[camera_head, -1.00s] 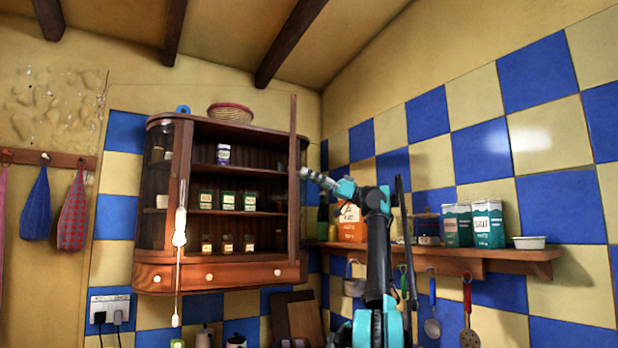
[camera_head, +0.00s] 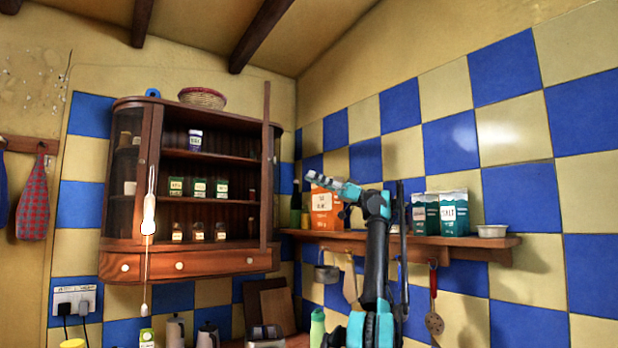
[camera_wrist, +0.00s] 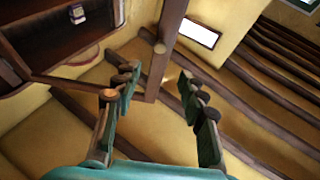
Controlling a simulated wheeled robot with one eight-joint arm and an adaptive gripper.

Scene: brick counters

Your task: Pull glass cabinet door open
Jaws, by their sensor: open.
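The brown wooden wall cabinet (camera_head: 193,262) is at left in the head view. Its shelves show through the front. The door (camera_head: 265,170) appears nearly edge-on as a tall narrow wooden strip at the cabinet's right side, rising above its top. My gripper (camera_head: 312,179) is just right of that strip, with a gap between them in the picture. In the wrist view my gripper (camera_wrist: 158,74) has its green fingers spread, with nothing held.
A wall shelf (camera_head: 470,241) with cartons and a white dish (camera_head: 492,231) is at right, close to my arm. Utensils hang below it. A light cord (camera_head: 149,215) hangs before the cabinet's left part. A basket (camera_head: 202,97) sits on the cabinet.

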